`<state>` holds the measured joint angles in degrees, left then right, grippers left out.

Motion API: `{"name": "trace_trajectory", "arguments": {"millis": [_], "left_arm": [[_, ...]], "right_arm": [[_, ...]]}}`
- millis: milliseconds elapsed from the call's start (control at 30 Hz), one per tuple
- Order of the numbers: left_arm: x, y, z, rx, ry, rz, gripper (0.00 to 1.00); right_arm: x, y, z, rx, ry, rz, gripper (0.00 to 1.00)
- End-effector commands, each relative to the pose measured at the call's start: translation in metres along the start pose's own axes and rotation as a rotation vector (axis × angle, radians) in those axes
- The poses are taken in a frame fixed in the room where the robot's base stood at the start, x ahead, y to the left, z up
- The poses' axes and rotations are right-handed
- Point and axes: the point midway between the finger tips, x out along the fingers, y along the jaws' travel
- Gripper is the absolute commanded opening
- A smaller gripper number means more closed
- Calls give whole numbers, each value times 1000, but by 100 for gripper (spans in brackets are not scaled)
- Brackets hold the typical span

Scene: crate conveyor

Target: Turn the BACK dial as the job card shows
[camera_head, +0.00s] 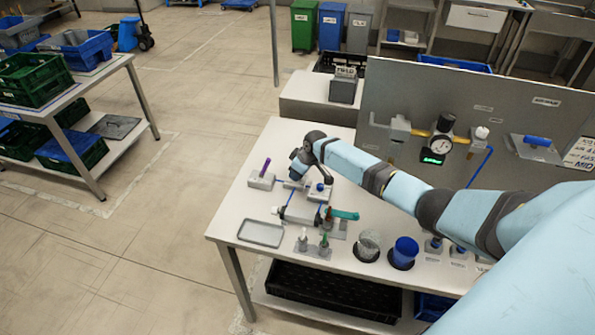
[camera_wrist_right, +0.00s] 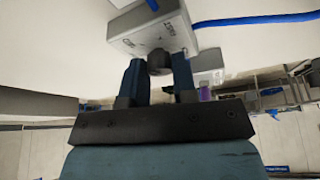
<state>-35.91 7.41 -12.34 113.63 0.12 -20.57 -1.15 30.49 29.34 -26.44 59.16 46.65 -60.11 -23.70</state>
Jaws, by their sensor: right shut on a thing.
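My right gripper (camera_head: 297,179) reaches down to the left part of the grey workbench top, and its tips are mostly hidden by my wrist in the head view. In the right wrist view, my right gripper (camera_wrist_right: 160,72) has its two blue fingers on either side of a dark dial knob (camera_wrist_right: 159,62). The knob sits on a light grey dial box (camera_wrist_right: 150,30) with small dark labels, too blurred to read surely. The job card (camera_head: 583,154) is at the panel's right edge, partly cut off; "MID" and "FAST" can be made out. My left gripper is not in view.
A block with a purple lever (camera_head: 264,172) and a block with a blue knob (camera_head: 319,189) stand close to the right gripper. A gauge (camera_head: 440,146) is on the panel.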

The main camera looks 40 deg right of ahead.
Motion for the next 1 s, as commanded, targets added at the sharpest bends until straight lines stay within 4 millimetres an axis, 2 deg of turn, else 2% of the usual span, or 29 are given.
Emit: {"name": "trace_trajectory", "arguments": {"millis": [233, 267, 300, 367, 733, 867, 1000], "left_arm": [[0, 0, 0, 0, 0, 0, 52], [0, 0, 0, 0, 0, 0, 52], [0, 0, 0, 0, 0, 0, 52], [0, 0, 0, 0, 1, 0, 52], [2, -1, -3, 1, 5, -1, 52], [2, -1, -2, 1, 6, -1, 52], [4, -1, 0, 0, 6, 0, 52]], "right_arm": [[0, 0, 1, 0, -1, 0, 3], [0, 0, 1, 0, -1, 0, 31], [0, 0, 1, 0, -1, 0, 40], [0, 0, 1, 0, -1, 0, 52], [-6, 1, 0, -1, 1, 0, 52], [-26, 1, 0, -3, 2, 2, 52], [-57, 1, 1, -3, 1, 2, 52]]}}
